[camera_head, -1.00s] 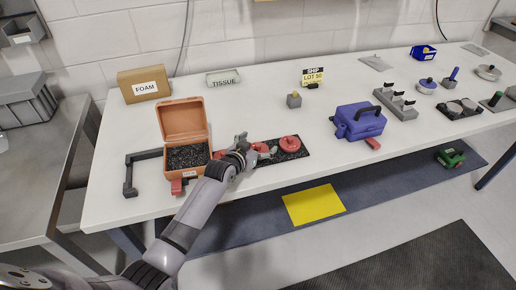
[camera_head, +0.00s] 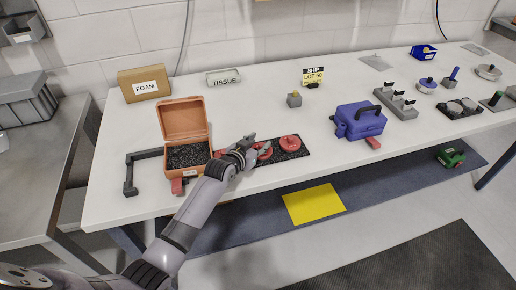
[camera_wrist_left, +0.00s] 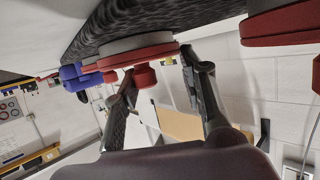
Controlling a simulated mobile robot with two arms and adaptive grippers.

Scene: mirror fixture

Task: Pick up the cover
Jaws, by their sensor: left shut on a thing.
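A round red cover (camera_head: 265,152) with a knob is at the left part of a black mat on the white table, partly hidden by my left gripper. In the left wrist view the cover (camera_wrist_left: 125,57) shows its red rim over a grey disc, close against the dark mat. My left gripper (camera_head: 256,145) is shut on this cover, with its fingers (camera_wrist_left: 160,72) about the red knob. I cannot tell any gap between cover and mat. A second red cover (camera_head: 290,142) sits on the mat to the right. My right gripper is not in view.
An open orange case (camera_head: 183,122) with dark foam stands left of my gripper. A blue case (camera_head: 359,122) stands to the right.

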